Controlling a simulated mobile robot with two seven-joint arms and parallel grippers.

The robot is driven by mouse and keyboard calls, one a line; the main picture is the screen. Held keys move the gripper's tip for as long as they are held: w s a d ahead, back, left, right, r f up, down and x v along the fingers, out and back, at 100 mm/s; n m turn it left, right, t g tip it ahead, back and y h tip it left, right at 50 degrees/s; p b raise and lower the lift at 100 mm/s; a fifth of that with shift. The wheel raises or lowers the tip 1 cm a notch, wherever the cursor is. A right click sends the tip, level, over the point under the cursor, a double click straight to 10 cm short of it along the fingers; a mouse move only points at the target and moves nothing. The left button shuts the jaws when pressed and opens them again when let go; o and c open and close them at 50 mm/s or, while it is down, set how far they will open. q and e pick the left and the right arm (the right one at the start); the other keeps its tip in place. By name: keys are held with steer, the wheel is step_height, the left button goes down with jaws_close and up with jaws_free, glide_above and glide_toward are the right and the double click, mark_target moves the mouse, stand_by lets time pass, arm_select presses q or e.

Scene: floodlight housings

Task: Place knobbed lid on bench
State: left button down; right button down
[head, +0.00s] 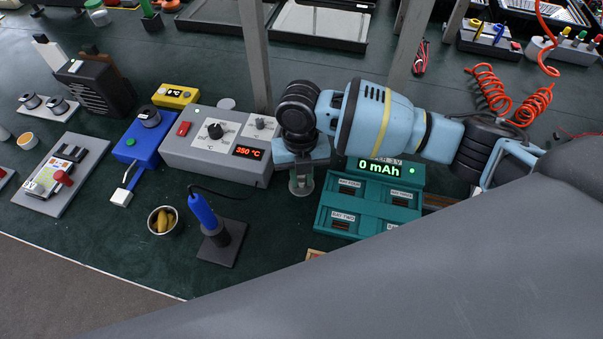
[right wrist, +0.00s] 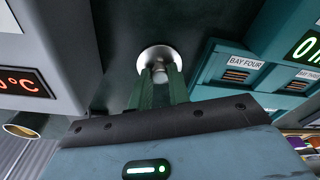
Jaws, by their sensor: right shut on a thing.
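The knobbed lid (right wrist: 150,56) is a small, shiny round disc with a knob. In the right wrist view its knob sits between the tips of my right gripper (right wrist: 160,76), which is shut on it. In the head view my right gripper (head: 301,178) points down at the bench (head: 130,225), between the grey soldering station and the teal charger. My left gripper is not in view.
The grey station (head: 215,145) with a red display stands close left of the gripper. The teal charger (head: 370,200) stands close right. A blue iron in a stand (head: 218,240) and a small cup (head: 163,221) are nearer the front. Bare bench lies around them.

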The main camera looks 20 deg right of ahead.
steer(key=c, duration=1.3)
jaws_free()
steer(key=shift+f, duration=0.1)
steer(key=r, duration=0.4)
steer(key=w+r, duration=0.1)
steer(key=r, duration=0.7)
steer(key=shift+w+d+r+p, duration=0.1)
steer(key=shift+w+d+p, duration=0.1)
steer(key=shift+p, duration=0.2)
